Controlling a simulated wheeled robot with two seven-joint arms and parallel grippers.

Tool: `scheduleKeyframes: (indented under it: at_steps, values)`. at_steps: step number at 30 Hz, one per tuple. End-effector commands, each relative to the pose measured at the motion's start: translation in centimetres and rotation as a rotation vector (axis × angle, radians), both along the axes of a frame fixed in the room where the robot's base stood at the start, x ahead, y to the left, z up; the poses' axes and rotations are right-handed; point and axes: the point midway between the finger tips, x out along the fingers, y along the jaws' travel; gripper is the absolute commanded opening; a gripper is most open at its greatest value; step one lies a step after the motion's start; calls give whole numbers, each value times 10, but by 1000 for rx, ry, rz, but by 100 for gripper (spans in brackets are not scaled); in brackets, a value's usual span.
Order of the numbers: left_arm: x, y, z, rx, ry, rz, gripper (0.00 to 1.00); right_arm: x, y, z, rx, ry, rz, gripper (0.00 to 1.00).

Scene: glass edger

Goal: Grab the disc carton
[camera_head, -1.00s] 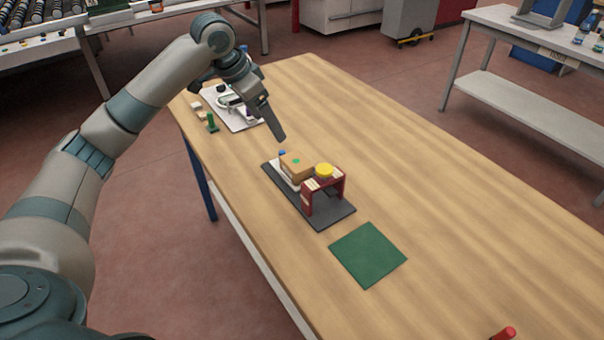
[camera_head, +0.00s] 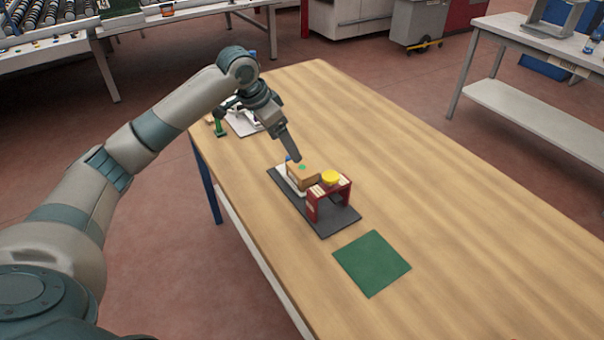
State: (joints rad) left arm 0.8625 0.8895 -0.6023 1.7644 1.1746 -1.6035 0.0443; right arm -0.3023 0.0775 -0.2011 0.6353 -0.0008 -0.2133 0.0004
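The disc carton, seemingly the small tan box (camera_head: 303,174) with a green dot on top, sits on a dark tray (camera_head: 342,220) on the wooden table, behind a red stand (camera_head: 328,201). My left gripper (camera_head: 297,157) points downward just behind and above the box, close to it in the picture. Its fingers overlap from this angle, so I cannot tell whether it is open or shut, nor whether it touches the box. My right gripper is not in view.
A yellow round piece (camera_head: 330,177) tops the red stand. A green mat (camera_head: 371,263) lies in front of the tray. A light board with small items (camera_head: 243,124) is at the table's far left. The table's right side (camera_head: 450,220) is clear.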

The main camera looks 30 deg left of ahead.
Motion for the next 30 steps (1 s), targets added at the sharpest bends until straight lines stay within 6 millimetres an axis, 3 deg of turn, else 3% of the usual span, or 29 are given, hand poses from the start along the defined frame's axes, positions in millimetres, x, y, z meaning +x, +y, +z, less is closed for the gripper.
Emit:
scheduleKeyframes:
  at_steps: [4, 12, 30]
  values:
    - [9, -6, -24, -1, 3, -1, 80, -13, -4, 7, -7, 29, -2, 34]
    - [22, -13, -58, 0, 1, 0, 80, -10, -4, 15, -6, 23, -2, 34]
    - [28, -16, -70, -1, 2, 1, 80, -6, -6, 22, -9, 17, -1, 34]
